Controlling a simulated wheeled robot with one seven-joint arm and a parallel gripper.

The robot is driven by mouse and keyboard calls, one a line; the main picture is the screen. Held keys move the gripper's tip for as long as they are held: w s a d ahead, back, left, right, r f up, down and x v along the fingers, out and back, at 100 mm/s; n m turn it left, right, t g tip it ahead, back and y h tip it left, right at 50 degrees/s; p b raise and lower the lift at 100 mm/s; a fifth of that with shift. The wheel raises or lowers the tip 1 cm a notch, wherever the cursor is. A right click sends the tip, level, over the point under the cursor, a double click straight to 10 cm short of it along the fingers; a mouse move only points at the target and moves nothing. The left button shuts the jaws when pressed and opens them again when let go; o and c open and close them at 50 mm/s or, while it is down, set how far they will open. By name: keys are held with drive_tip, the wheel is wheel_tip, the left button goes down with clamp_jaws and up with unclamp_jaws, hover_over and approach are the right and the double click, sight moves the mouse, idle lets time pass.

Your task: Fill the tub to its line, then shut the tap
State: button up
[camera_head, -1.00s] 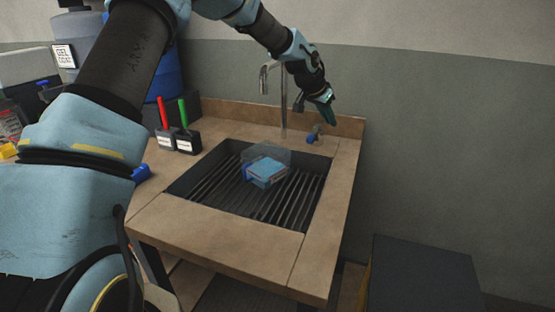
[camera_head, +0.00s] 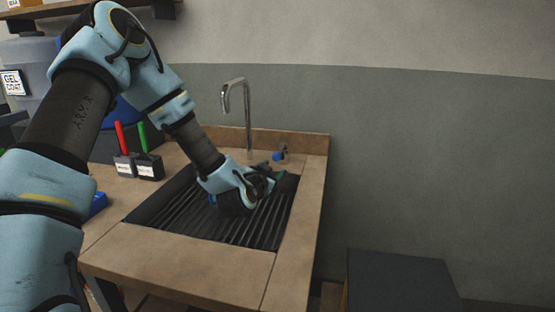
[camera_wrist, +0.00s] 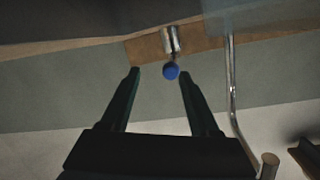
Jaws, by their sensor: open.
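The steel tap spout (camera_head: 247,110) stands at the back of the sink, and I see no stream from it. The tap's blue knob (camera_head: 277,156) is to its right, on the back ledge. My gripper (camera_head: 274,178) is low over the sink's back right, in front of the knob. In the wrist view the open, empty fingers (camera_wrist: 158,72) point at the blue knob (camera_wrist: 171,70), which shows between their tips. Contact cannot be told.
The slatted sink grate (camera_head: 250,228) is set in a tan worktop (camera_head: 180,262). Red and green handled tools in holders (camera_head: 137,164) stand left of the sink. A dark box (camera_head: 400,280) stands at lower right. The wall is close behind the tap.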

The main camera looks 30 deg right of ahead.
sight(276, 158)
drive_tip(key=w+d+t+p, duration=0.1)
drive_tip(key=w+d, duration=0.1)
drive_tip(key=w+d+t+p, duration=0.1)
drive_tip(key=w, duration=0.1)
drive_tip(key=w+d+r+t+p, duration=0.1)
drive_tip(key=w+d, duration=0.1)
drive_tip(key=shift+w+d+n, duration=0.3)
drive_tip(key=shift+w, duration=0.05)
idle(0.4)
clamp_jaws()
idle(0.4)
drive_tip(key=shift+f, duration=0.1)
idle(0.8)
